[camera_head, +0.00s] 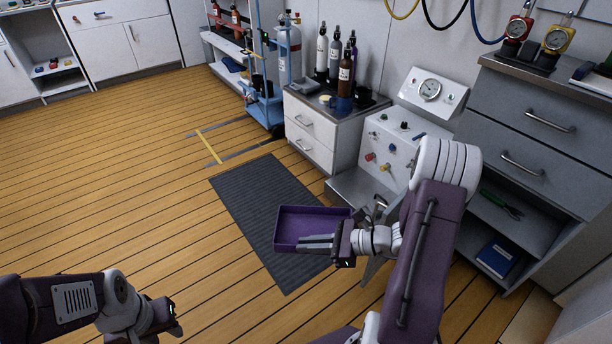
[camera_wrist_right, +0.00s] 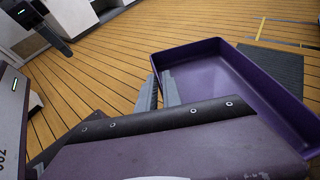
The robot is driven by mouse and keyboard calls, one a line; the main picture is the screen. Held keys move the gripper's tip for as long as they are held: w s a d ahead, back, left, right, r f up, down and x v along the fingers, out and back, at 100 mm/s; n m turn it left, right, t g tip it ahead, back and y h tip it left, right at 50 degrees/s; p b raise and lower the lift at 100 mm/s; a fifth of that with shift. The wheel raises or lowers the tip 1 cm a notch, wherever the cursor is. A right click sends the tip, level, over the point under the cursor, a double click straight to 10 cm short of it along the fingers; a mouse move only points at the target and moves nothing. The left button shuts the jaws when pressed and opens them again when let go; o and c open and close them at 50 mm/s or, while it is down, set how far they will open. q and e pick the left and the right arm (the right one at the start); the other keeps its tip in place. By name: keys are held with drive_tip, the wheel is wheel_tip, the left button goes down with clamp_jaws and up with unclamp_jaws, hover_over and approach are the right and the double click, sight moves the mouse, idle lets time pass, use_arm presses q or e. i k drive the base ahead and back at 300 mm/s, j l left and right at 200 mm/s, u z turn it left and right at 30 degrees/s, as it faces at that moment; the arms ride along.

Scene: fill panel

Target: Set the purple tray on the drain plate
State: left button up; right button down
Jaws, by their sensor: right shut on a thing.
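The purple tray (camera_head: 300,222) is a shallow open box, and it looks empty. My right gripper (camera_head: 318,244) is shut on the tray's near wall and holds it in the air over the dark floor mat. In the right wrist view the tray (camera_wrist_right: 215,85) is beside the fingers (camera_wrist_right: 160,90), its inside facing up. The drain plate looks to be the grey metal ledge (camera_head: 348,192) at the foot of the white fill panel (camera_head: 392,148). It is right of and behind the tray, partly hidden by my right arm. My left gripper (camera_head: 176,322) is low at the left, away from the tray; its jaw opening is unclear.
A white drawer cabinet (camera_head: 318,133) with several bottles stands left of the panel. A grey cabinet (camera_head: 525,130) with gauges on top stands at the right. The ribbed mat (camera_head: 250,190) and wooden floor are open at the left.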

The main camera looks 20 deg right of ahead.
sight(352, 186)
drive_tip(key=i+j+u, duration=0.15)
drive_tip(key=i, duration=0.25)
drive_tip(key=i+j+u, duration=0.15)
drive_tip(key=i, duration=0.25)
drive_tip(key=i+l+z, duration=0.15)
drive_tip(key=z, duration=0.3)
drive_tip(key=i+z, duration=0.6)
drive_tip(key=z, duration=0.3)
drive_tip(key=i+j+z, duration=0.15)
drive_tip(key=z, duration=0.3)
drive_tip(key=i+z, duration=0.45)
drive_tip(key=i, duration=0.4)
